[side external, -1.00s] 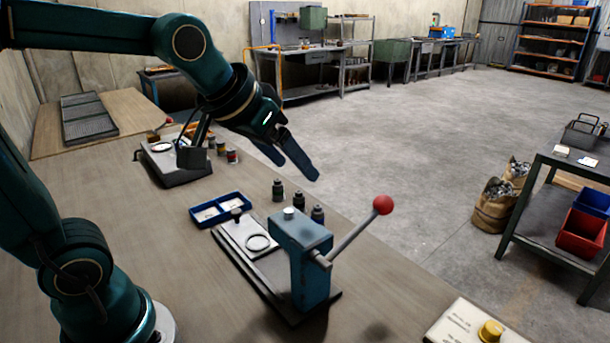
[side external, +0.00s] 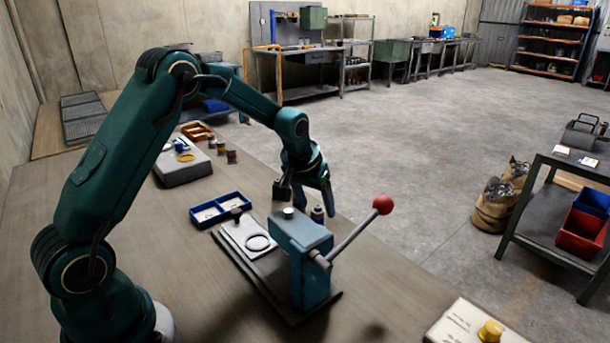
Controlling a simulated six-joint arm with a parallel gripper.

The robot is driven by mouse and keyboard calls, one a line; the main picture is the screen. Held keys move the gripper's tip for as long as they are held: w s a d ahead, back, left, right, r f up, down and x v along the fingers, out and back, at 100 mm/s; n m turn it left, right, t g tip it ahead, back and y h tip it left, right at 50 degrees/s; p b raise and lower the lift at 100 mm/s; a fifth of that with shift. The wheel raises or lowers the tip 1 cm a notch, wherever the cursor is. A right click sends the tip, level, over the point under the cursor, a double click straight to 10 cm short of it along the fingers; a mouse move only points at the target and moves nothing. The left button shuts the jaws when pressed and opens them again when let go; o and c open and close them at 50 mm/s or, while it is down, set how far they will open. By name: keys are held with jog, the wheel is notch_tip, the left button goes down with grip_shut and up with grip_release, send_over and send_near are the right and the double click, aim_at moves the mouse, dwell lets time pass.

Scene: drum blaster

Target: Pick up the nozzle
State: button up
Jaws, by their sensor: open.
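No part is clearly identifiable as the nozzle. Small dark bottle-like pieces stand behind the blue lever press (side external: 312,275); one dark piece (side external: 317,214) shows beside my gripper, and the others are hidden behind the gripper and press. A small black knob-like piece (side external: 236,214) sits by the blue tray (side external: 222,207). My gripper (side external: 316,208) is open and points down over the dark pieces, just behind the press. I cannot tell whether a piece stands between its fingers.
The press's red-balled lever (side external: 382,205) sticks out to the right of my gripper. A grey device (side external: 182,168), small cans (side external: 231,157) and an orange tray (side external: 196,131) stand farther back. The left tabletop is clear.

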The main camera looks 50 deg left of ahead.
aim_at(317, 207)
jog(key=shift+x, duration=1.65)
grip_shut()
jog(key=shift+r, duration=0.15)
